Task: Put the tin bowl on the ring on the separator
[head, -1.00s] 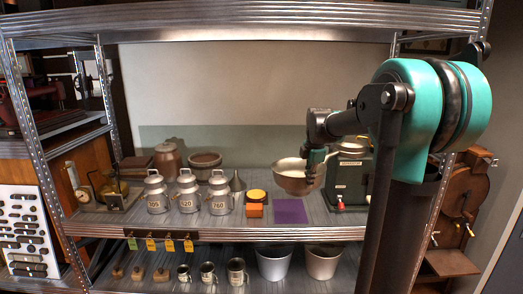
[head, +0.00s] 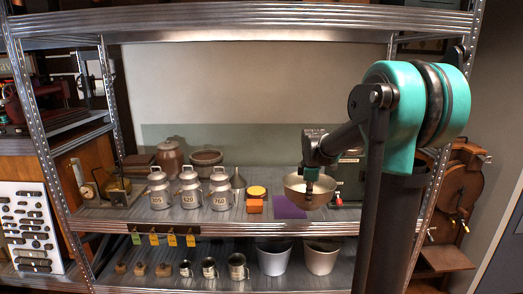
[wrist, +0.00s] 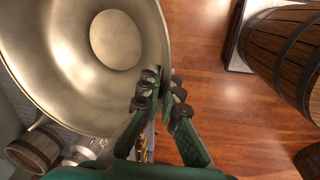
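The tin bowl (head: 296,184) hangs in front of the shelf's right part, roughly level and open side up. My gripper (head: 311,175) is shut on its near rim. In the wrist view the bowl (wrist: 75,50) fills the upper left, and my two fingertips (wrist: 162,88) pinch its edge. The separator (head: 350,180) is the dark green machine at the right end of the shelf, behind my arm. My arm and gripper cover much of it, and its top ring is hidden.
Several milk cans (head: 220,190) stand farther left. A metal shelf post (head: 425,205) rises on the right, and the upper shelf (head: 250,22) spans above. The wrist view shows a barrel (wrist: 285,45) and open wooden floor.

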